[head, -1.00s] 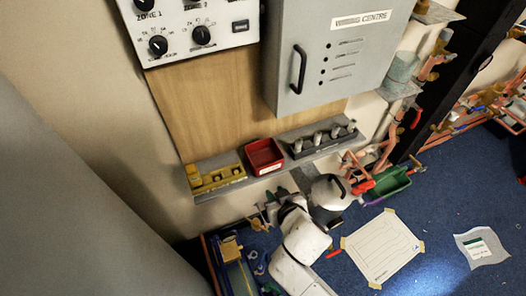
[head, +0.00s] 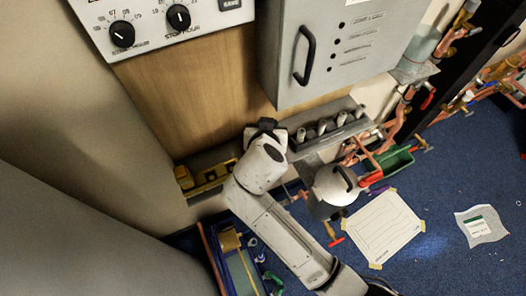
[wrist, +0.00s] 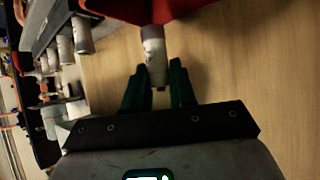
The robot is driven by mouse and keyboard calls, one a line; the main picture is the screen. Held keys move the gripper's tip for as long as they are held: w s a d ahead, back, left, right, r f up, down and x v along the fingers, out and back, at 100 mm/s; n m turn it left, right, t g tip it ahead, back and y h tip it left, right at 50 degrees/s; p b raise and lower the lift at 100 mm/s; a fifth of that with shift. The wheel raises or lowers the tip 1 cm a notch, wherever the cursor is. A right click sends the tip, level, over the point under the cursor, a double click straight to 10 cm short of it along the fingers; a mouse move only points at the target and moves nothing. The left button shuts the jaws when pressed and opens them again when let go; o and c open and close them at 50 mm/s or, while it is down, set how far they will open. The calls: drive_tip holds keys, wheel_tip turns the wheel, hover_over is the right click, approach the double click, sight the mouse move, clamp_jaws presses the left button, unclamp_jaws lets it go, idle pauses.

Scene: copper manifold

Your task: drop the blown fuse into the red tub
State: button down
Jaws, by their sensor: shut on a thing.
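My gripper (wrist: 158,88) is shut on a pale cylindrical fuse (wrist: 153,50) with a grey end, held between its dark green fingers in the wrist view. The red tub (wrist: 185,7) shows at the top of that view, and the fuse's far end overlaps its edge in the picture. I cannot tell whether the fuse touches the tub or is inside its rim. In the head view my gripper (head: 264,126) is over the shelf, and my arm hides the tub and the fuse.
A dark rack with several similar fuses (head: 322,128) stands on the shelf to the right. A yellow block (head: 207,178) sits on the shelf at left. The grey wiring cabinet (head: 345,45) juts out above the shelf. Wooden board (head: 185,105) backs the area.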

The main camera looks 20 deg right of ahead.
drive_tip(key=shift+f+b, duration=1.15)
drive_tip(key=shift+f, duration=0.75)
drive_tip(key=c, duration=0.8)
unclamp_jaws()
drive_tip(key=shift+c, duration=0.2)
drive_tip(key=v, duration=1.1)
drive_tip(key=shift+d+f, duration=0.1)
